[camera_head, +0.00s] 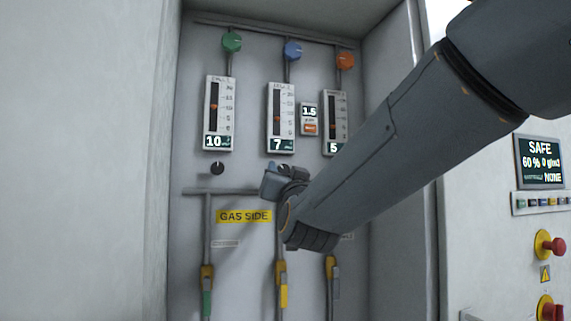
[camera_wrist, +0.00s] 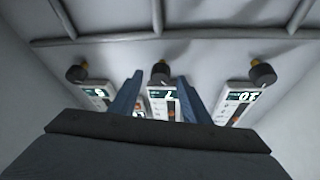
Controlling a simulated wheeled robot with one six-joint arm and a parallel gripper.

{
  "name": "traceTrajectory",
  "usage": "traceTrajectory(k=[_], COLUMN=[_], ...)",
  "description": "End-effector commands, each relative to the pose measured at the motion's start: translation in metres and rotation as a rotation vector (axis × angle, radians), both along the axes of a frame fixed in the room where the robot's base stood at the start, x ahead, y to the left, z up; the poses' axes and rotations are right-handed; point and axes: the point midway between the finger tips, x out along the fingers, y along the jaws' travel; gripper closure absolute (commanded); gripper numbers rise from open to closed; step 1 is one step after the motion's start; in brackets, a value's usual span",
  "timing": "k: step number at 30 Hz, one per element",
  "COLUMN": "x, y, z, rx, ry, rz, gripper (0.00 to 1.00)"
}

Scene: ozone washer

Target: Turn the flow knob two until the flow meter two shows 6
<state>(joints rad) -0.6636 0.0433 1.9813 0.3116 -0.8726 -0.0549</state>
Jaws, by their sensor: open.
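Flow meter two, the middle one (camera_head: 281,118), reads 7 in the head view; it also shows upside down in the wrist view (camera_wrist: 166,104). Its black flow knob two (camera_wrist: 160,73) sits below it on the panel. My gripper (camera_wrist: 159,76) is open, with one blue-grey finger on each side of this knob in the wrist view. Gaps show between knob and fingers; I cannot tell how deep the knob sits between them. In the head view my gripper (camera_head: 270,180) is just below the middle meter, and it and my arm hide most of the knob.
The left meter (camera_head: 219,112) reads 10, with its black knob (camera_head: 217,168) below. The right meter (camera_head: 335,118) reads 5, partly behind my arm. A small 1.5 display (camera_head: 310,112) sits between. Pipes and valves (camera_head: 207,275) lie below; cabinet walls flank the panel.

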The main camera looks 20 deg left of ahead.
Motion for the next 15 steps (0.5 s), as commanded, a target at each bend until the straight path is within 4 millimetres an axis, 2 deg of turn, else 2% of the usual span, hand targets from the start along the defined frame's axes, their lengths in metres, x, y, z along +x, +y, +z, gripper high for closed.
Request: traceTrajectory(k=[6,15], x=[0.019,0.022], y=[0.008,0.009], z=[0.009,0.009], rx=[-0.001,-0.001], ry=[0.001,0.000], rz=[-0.001,-0.001], gripper=[0.57,0.57])
